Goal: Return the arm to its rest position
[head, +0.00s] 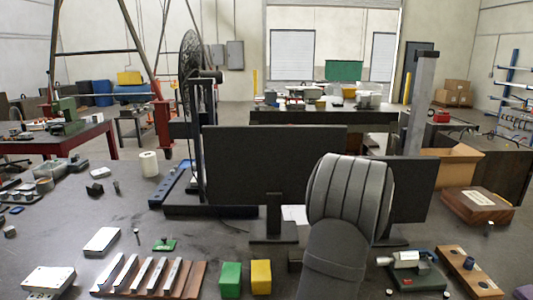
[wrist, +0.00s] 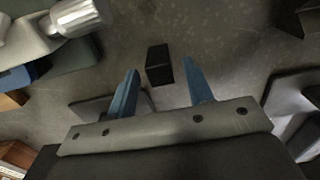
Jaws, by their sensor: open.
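My gripper (wrist: 160,68) shows in the wrist view with its two blue fingers spread apart and nothing held between them. A small dark block (wrist: 158,64) stands on the grey table beyond the fingertips, in line with the gap. In the head view my grey arm rises from the bottom right of centre, and the gripper itself cannot be made out there.
Two black panels (head: 272,165) stand close behind my arm. Green (head: 230,280) and yellow (head: 261,277) blocks and a slotted wooden rack (head: 150,278) lie to its left. A metal device on a green base (head: 415,272) and wooden pieces (head: 468,272) lie right. The table's middle left is fairly clear.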

